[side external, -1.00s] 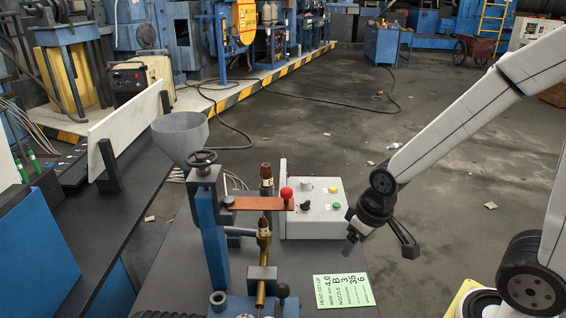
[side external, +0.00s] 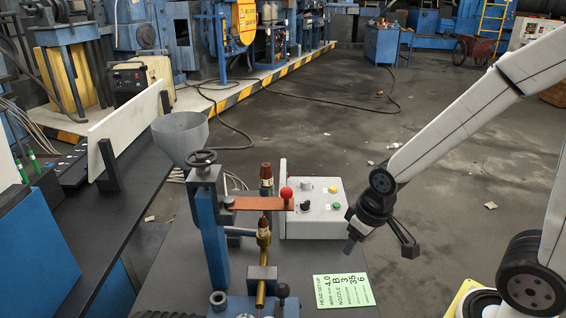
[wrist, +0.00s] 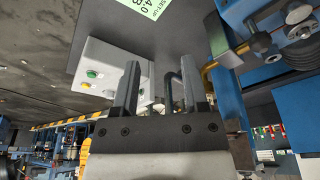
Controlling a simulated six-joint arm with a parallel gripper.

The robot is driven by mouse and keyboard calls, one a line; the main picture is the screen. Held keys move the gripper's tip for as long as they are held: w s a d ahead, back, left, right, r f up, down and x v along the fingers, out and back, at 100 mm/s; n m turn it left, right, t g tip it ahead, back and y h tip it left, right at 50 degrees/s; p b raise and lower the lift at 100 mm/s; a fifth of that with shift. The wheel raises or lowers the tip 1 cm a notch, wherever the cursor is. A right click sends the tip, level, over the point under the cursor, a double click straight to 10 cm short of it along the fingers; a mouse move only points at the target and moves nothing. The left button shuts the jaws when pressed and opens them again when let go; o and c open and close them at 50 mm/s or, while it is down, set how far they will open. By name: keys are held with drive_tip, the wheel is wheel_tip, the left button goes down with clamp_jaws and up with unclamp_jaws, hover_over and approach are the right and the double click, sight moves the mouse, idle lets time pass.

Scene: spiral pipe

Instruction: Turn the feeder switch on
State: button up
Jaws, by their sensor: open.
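A light grey control box (side external: 322,226) stands on the dark bench, with a black knob (side external: 304,205), a green button (side external: 336,206) and a pale round knob (side external: 333,189) on its face. Which control is the feeder switch is not labelled legibly. My gripper (side external: 378,244) is open and empty, in the air to the right of the box, apart from it. In the wrist view, my open fingers (wrist: 162,72) point toward the bench, and the box (wrist: 93,57) shows to their left with its green button (wrist: 92,74). The fingers cover part of the box.
A grey funnel (side external: 180,137), blue post (side external: 211,235) and brass nozzle (side external: 263,238) stand left. A green setup card (side external: 343,290) lies on the bench.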

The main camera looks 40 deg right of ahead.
drive_tip(key=w+d+n+g, duration=0.1)
drive_tip(key=w+d+n, duration=0.25)
drive_tip(key=w, duration=0.35)
drive_tip(key=w+d+n, duration=0.2)
drive_tip(key=w+n, duration=0.2)
drive_tip(key=w, duration=0.4)
drive_tip(key=n+g, duration=0.2)
drive_tip(key=n, duration=0.7)
hover_over(305, 202)
drive_tip(key=shift+m, duration=0.25)
drive_tip(key=shift+f, duration=2.15)
drive_tip(key=shift+f, duration=0.15)
drive_tip(key=shift+f, duration=3.75)
clamp_jaws()
